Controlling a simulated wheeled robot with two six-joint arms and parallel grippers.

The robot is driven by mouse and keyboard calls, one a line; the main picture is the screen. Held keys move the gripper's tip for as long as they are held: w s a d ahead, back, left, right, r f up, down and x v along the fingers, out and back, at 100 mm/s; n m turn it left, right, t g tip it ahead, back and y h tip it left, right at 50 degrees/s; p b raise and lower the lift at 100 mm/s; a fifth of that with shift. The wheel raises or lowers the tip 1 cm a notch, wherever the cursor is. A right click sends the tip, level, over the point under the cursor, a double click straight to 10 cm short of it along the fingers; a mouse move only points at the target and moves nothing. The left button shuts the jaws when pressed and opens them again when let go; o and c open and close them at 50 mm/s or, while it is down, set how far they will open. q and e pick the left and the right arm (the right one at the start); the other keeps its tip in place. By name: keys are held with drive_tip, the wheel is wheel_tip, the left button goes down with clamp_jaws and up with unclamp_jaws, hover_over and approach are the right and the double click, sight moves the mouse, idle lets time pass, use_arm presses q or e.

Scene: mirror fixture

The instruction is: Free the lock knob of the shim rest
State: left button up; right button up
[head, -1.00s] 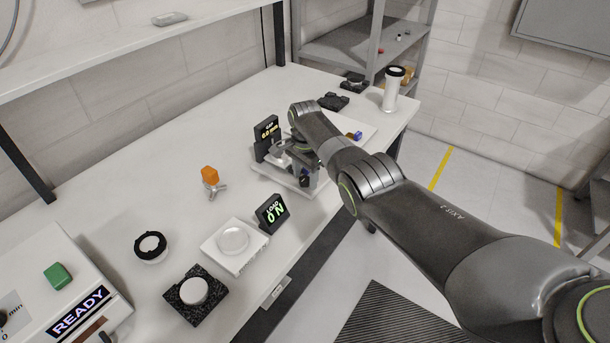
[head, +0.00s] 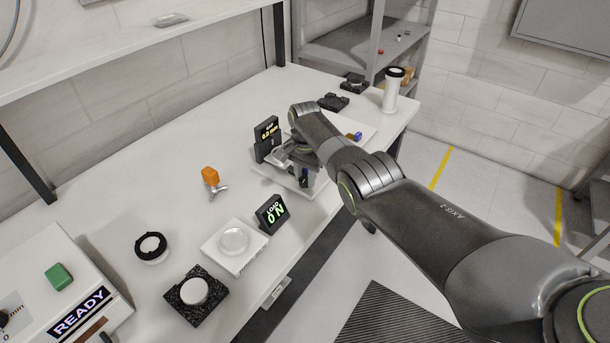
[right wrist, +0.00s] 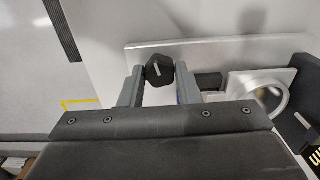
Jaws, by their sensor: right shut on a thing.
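The lock knob (right wrist: 160,69), black and faceted with a pale pointer line, shows in the right wrist view at the edge of a light plate. My right gripper (right wrist: 160,80) is shut on it, one grey finger on each side. In the head view my right gripper (head: 292,157) is over the front of the fixture and hides much of it, including the knob. The fixture's pale base plate (head: 268,171) lies on the bench beside a black gap display (head: 267,130). A bright ring (right wrist: 268,95) sits right of the knob in the wrist view. My left gripper is not in view.
A LOAD ON display (head: 272,213) and a white pad (head: 234,246) stand left of the fixture. An orange-topped part (head: 210,177) lies behind them. A white cylinder (head: 393,90) stands at the bench's far end.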

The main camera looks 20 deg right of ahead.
drive_tip(key=n, duration=0.4)
drive_tip(key=shift+n, duration=0.3)
drive_tip(key=n, duration=0.3)
drive_tip(key=shift+n, duration=0.3)
drive_tip(key=n, duration=0.3)
drive_tip(key=shift+n, duration=2.1)
drive_tip(key=o, duration=1)
